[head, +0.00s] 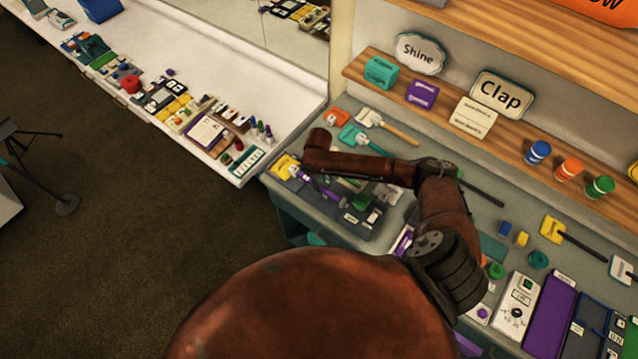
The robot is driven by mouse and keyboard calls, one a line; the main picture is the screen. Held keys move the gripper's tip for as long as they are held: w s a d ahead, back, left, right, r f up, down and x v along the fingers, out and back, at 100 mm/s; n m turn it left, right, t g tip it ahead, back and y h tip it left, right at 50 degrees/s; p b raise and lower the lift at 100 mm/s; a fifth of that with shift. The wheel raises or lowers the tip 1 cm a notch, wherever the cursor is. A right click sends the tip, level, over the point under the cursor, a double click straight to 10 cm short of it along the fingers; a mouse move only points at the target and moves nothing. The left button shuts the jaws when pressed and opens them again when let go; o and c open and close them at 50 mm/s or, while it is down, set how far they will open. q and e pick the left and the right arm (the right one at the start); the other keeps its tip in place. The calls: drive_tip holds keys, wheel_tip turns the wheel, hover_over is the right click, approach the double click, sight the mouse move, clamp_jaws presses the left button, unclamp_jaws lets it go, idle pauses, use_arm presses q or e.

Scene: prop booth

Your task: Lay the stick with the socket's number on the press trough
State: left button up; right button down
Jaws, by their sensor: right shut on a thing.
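My right arm reaches over the teal counter, and its small dark gripper (312,181) is low over the dark grey tray unit (378,232) at the counter's left end. The gripper appears shut on a thin purple stick (330,193), which slants down to the right just above or against the unit; I cannot tell whether they touch. Any number on the stick is too small to read. My forearm hides part of the unit and the counter behind it. I cannot pick out the press trough or the socket's number for certain. My left gripper is out of view.
A yellow-headed tool (284,166) lies left of the gripper. Orange, teal and wooden-handled tools lie behind my forearm. A white device (515,301) and a purple panel (549,312) are at right. A shelf (515,148) with signs and cups runs above. A cluttered white table (235,117) adjoins on the left.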

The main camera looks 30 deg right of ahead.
drive_tip(key=c, duration=1.8)
unclamp_jaws()
drive_tip(key=shift+c, duration=0.2)
drive_tip(key=shift+c, duration=0.7)
drive_tip(key=shift+c, duration=1)
wheel_tip(320, 180, up, 8)
drive_tip(key=p, duration=0.8)
drive_tip(key=shift+p, duration=0.35)
